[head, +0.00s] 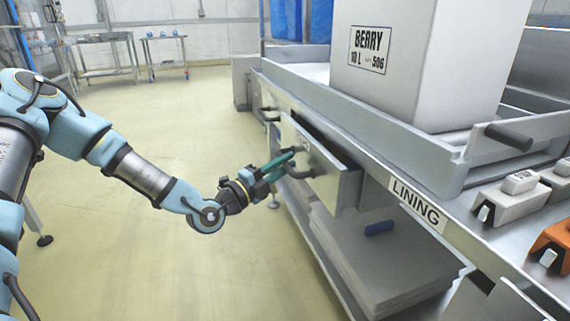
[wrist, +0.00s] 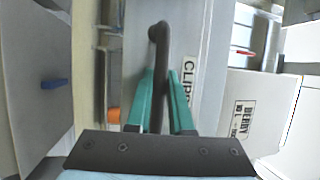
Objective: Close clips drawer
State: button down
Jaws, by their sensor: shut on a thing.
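The clips drawer (head: 345,185) is pulled partly out of the front of the steel bench in the head view. Its front, with a label of which "CLIP" is readable, fills the middle of the wrist view (wrist: 195,40). My gripper (head: 292,160) is at the drawer front with its green fingers on either side of the dark bar handle (wrist: 158,35). In the wrist view the fingers (wrist: 161,80) are shut on this handle. The inside of the drawer shows only as a narrow opening in the head view.
A white box marked "BERRY" (head: 425,75) stands in a tray on the bench above. A "LINING" label (head: 418,205) is on the bench edge. Stacked grey sheets (head: 385,270) and a blue object (head: 379,228) lie on the shelf below. The floor (head: 150,265) left of the bench is clear.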

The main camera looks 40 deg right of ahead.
aim_at(302, 160)
jog(key=shift+f, duration=0.1)
dwell(0.3)
jog(key=d, duration=0.1)
jog(key=s+d, duration=0.1)
jog(key=d, duration=0.1)
jog(key=shift+s+d+b, duration=0.2)
jog(key=shift+d+b, duration=0.1)
jog(key=shift+b, duration=0.05)
jog(key=shift+d, duration=0.3)
jog(key=shift+s, duration=0.1)
jog(key=c, duration=0.8)
grip_release()
jog(key=a+f+p, duration=0.1)
jog(key=a, duration=0.9)
jog(key=shift+s+a+f, duration=0.15)
jog(key=shift+a+f, duration=0.1)
jog(key=shift+f, duration=0.15)
